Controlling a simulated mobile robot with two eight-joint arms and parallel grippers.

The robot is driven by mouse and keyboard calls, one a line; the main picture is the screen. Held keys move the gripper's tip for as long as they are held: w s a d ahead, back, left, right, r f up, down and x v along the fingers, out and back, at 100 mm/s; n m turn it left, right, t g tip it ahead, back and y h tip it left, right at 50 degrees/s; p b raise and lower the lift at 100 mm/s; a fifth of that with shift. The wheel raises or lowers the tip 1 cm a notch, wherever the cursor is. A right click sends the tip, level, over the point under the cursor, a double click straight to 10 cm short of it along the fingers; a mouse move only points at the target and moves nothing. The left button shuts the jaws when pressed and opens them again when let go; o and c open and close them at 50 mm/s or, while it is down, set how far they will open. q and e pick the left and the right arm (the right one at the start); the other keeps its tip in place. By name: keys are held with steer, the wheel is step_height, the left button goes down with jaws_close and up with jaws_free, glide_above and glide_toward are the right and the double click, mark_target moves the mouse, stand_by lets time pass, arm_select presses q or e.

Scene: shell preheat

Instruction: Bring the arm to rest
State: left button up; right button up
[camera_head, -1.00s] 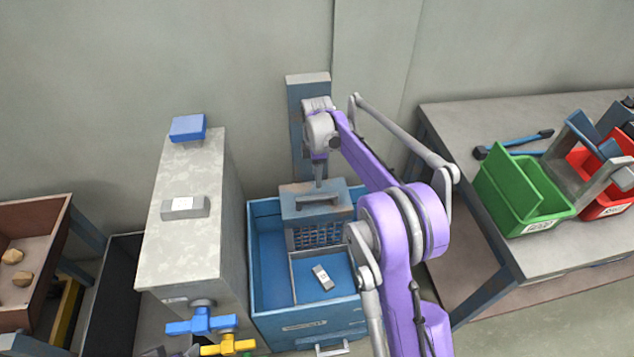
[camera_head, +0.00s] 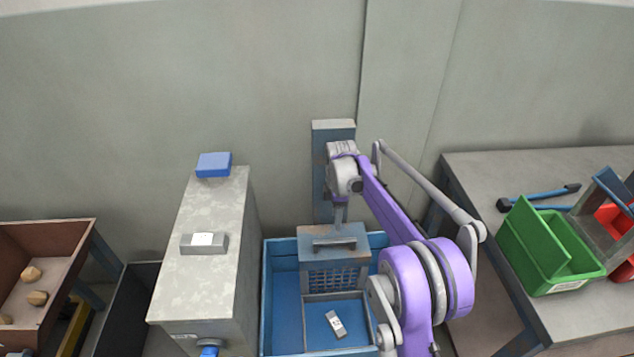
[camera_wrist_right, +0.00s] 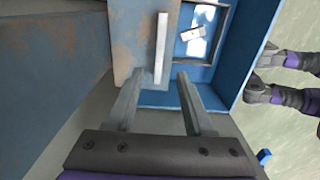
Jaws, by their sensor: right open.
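My right arm (camera_head: 390,215) is purple and grey and reaches over the blue bin in the head view. Its gripper (camera_head: 338,222) points down just above the grey box (camera_head: 335,258) with a bar handle. My left gripper is not recognisable in either view.
The blue bin (camera_head: 280,310) holds the box and a small labelled block (camera_head: 335,324). Left stands a grey cabinet (camera_head: 205,270) with a blue block (camera_head: 214,164) on top. Right is a workbench (camera_head: 480,175) with a green bin (camera_head: 545,250). A brown tray (camera_head: 75,235) is far left.

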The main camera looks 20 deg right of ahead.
steer(key=s+a+r+m+t+p, duration=0.1)
steer(key=s+a+r+m+p, duration=0.15)
steer(key=s+r, duration=0.4)
steer(key=s+a+r+m+t+p, duration=0.1)
steer(key=s+a+r+m+p, duration=0.2)
steer(key=s+r, duration=0.35)
steer(key=s+a+m+t+p, duration=0.3)
steer(key=s+m, duration=0.6)
steer(key=s, duration=1)
steer(key=shift+s+a+m+p, duration=0.15)
steer(key=shift+a+m+p, duration=0.2)
steer(key=shift+a, duration=0.25)
